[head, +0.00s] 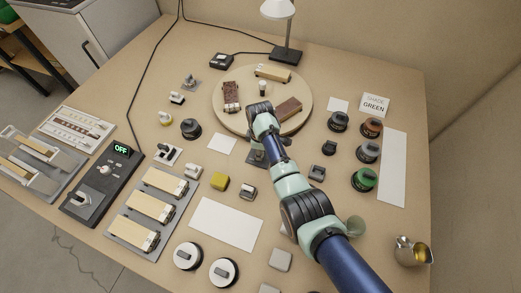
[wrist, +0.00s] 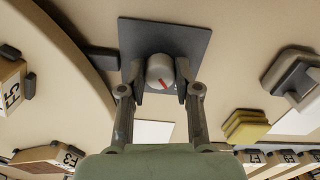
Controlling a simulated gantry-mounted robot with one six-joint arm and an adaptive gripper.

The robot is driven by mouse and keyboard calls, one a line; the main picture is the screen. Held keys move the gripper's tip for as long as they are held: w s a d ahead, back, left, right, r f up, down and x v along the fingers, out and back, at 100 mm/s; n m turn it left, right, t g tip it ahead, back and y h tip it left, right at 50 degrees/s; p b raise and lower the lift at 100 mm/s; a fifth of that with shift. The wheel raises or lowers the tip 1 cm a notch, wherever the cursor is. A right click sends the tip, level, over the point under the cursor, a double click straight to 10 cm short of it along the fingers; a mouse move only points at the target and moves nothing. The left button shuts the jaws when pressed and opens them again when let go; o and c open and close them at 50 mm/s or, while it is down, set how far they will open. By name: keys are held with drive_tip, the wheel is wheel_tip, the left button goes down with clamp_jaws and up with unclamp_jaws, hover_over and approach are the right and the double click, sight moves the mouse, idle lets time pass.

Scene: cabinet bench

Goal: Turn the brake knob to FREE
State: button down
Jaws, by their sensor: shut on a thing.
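The brake knob (wrist: 160,72) is a light grey round knob with a red line on its top, in the middle of a dark grey square plate (wrist: 197,38) in the wrist view. The red line is slanted. My gripper (wrist: 160,82) has one finger on each side of the knob and is shut on it. In the head view the plate (head: 258,158) shows only in part beside the large round turntable (head: 222,118); my arm hides the knob there. I cannot read a FREE marking in either view.
A dark bar (wrist: 101,58) lies between the plate and the turntable edge in the wrist view. A yellow block (head: 219,182) and a grey-topped switch (head: 248,190) stand near the plate. Blocks lie on the turntable. A white card (head: 221,144) lies to the left.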

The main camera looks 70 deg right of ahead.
drive_tip(key=m+p, duration=0.1)
drive_tip(key=m, duration=0.2)
drive_tip(key=shift+r+p, duration=0.1)
drive_tip(key=shift+p, duration=0.25)
drive_tip(key=m+p, duration=0.1)
drive_tip(key=m, duration=0.8)
drive_tip(key=shift+w+m, duration=0.1)
drive_tip(key=shift+m, duration=2.1)
drive_tip(key=c, duration=0.8)
unclamp_jaws()
